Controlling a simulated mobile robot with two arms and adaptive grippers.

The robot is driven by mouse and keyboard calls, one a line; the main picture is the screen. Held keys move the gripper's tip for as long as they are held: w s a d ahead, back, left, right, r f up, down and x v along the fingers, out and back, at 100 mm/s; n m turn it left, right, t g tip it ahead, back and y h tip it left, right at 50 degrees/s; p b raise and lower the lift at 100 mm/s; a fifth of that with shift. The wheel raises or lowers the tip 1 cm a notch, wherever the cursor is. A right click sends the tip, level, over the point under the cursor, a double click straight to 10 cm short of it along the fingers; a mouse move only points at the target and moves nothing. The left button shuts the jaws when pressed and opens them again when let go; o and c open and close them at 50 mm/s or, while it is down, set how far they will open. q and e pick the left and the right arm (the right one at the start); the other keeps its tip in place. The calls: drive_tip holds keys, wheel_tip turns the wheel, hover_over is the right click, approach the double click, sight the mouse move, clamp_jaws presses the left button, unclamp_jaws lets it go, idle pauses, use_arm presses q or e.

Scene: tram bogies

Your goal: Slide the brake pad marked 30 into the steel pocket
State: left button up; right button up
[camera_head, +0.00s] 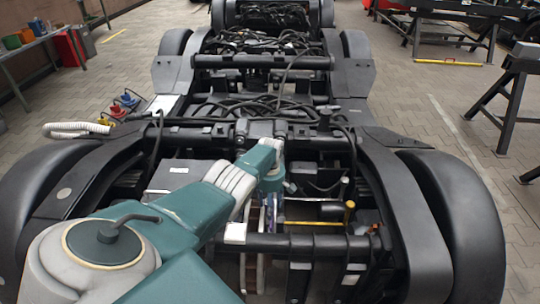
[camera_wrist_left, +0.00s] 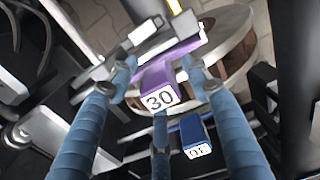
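The purple brake pad marked 30 (camera_wrist_left: 158,98) is in the left wrist view, its number facing the camera. It lies in front of a round metal disc with a brown edge (camera_wrist_left: 240,50). My left gripper (camera_wrist_left: 160,80) has its blue fingers around the pad's numbered end. The fingertips look close to its sides, but I cannot tell whether they touch. In the head view, my left arm reaches down into the near bogie, and its gripper (camera_head: 268,198) is mostly hidden there. I cannot pick out the steel pocket with certainty. My right gripper is not in view.
A blue block with a number (camera_wrist_left: 196,135) is close below the purple pad, beside the right finger. A yellow-topped rod (camera_head: 349,212) stands right of the gripper. Cables and dark frame beams crowd the bogie (camera_head: 400,215).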

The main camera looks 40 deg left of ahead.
use_arm(q)
drive_tip(key=shift+f, duration=0.1)
drive_tip(key=shift+r, duration=4.05)
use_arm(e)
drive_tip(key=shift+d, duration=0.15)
use_arm(q)
drive_tip(key=shift+r, duration=0.1)
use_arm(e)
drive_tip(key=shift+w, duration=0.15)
